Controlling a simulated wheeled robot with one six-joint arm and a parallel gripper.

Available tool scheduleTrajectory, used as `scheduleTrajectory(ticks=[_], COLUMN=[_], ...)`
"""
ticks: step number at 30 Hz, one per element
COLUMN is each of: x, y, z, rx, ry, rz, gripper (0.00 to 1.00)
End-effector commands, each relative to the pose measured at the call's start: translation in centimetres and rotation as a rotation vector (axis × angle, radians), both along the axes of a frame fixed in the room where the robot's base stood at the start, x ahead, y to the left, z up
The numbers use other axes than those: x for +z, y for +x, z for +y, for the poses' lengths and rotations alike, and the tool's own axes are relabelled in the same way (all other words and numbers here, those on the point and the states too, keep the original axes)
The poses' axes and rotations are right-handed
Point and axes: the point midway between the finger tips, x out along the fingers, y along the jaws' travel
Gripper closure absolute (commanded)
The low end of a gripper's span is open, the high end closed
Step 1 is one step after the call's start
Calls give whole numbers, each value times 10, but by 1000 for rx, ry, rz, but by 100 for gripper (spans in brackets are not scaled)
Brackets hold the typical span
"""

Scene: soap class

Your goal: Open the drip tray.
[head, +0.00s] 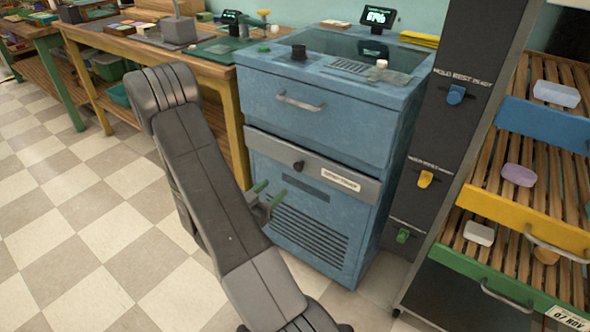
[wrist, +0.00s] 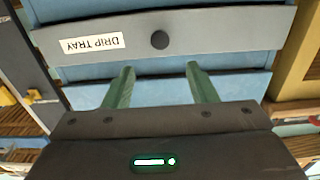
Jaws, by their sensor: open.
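The drip tray (head: 315,169) is a grey-fronted drawer low in the blue cabinet (head: 320,120), with a round dark knob (head: 298,165) and a white label. It looks shut, or nearly so. In the wrist view the drip tray front (wrist: 200,38) appears upside down, with its "DRIP TRAY" label and the knob (wrist: 159,40). My gripper (head: 266,193) is open with green fingers, in front of the cabinet and a little below the knob. In the wrist view the open fingers (wrist: 156,68) point toward the front, with the knob between their lines and apart from them.
An upper drawer with a metal handle (head: 300,103) is above the tray. A wooden workbench (head: 170,60) stands to the left. A rack (head: 530,180) with colored drawers and soap bars stands to the right. The checkered floor (head: 90,220) at left is clear.

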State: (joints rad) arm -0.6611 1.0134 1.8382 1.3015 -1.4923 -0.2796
Motion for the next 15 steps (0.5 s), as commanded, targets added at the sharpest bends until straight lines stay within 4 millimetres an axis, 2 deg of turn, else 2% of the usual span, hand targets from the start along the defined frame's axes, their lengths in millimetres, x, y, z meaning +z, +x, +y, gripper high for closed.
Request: scheduleTrajectory(ticks=[15], x=[0], y=[77], z=[-57], rx=[-2], ry=[1], rz=[-2], gripper=[48])
